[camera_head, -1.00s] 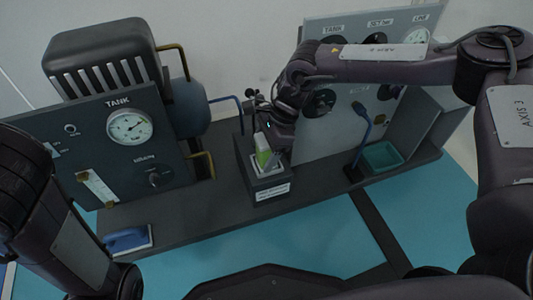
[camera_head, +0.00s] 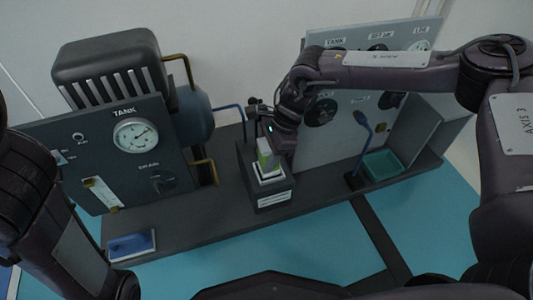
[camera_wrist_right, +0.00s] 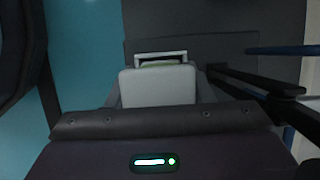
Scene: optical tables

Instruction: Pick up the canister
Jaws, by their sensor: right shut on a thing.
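The canister (camera_head: 265,155) is a small green and white block standing in the top of a dark box-shaped holder (camera_head: 273,194) with a white label. My right gripper (camera_head: 269,142) reaches down over the holder and is shut on the canister. In the right wrist view the canister (camera_wrist_right: 157,86) shows as a pale grey block in front of the gripper body, with a light frame and a bit of green behind it. The fingertips are mostly hidden there. My left arm enters at the left edge of the head view, but its gripper is not visible.
A dark panel with a tank gauge (camera_head: 135,135) stands left of the holder, with a blue tank behind. A grey panel stands behind my right arm. A teal tray (camera_head: 383,164) and blue-handled tool (camera_head: 362,131) are at right; a blue pad (camera_head: 132,244) lies front left.

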